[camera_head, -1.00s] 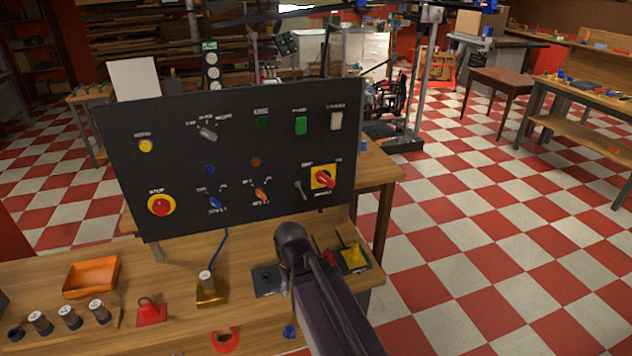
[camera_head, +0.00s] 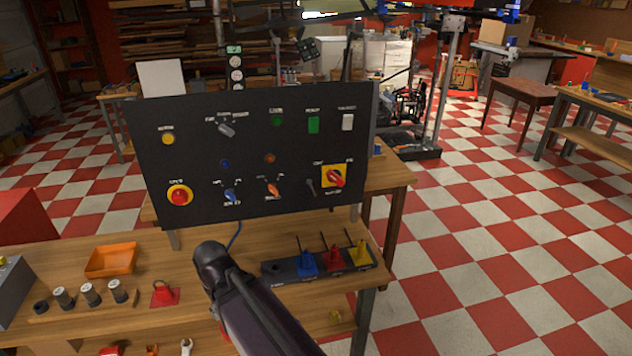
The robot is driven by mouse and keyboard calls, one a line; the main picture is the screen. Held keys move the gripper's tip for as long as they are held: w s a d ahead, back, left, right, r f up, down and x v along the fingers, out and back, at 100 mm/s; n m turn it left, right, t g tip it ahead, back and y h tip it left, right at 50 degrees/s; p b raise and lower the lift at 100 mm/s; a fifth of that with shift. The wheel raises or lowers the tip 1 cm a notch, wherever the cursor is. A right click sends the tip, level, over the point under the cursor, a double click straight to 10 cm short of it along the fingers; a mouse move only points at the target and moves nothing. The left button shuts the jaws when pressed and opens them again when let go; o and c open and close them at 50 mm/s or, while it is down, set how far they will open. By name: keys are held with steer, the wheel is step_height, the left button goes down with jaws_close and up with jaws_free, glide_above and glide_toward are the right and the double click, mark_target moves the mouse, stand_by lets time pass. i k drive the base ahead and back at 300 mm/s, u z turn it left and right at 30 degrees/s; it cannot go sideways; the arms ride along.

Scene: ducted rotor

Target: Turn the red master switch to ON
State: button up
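The red master switch (camera_head: 335,177) is a red rotary handle on a yellow square plate at the lower right of the black control panel (camera_head: 300,150). Its handle looks slanted, running from upper left to lower right. The small labels around it are too blurred to read, so its setting cannot be told. A dark rounded part of my arm is in front of the bench, below and left of the switch and apart from it. No gripper fingers show in this view, and nothing is seen touching the switch.
A red round button (camera_head: 180,196) on yellow is at the panel's lower left. Blue and orange knobs sit mid-panel. On the wooden bench are an orange tray (camera_head: 111,260) and a rack (camera_head: 316,265) with blue, red and yellow pieces. Checkered floor at right is clear.

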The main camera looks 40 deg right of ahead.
mark_target(334, 175)
steer(key=u, duration=0.4)
steer(key=k, duration=0.95)
steer(key=z, duration=1.2)
steer(key=i, duration=0.5)
steer(key=u, duration=0.2)
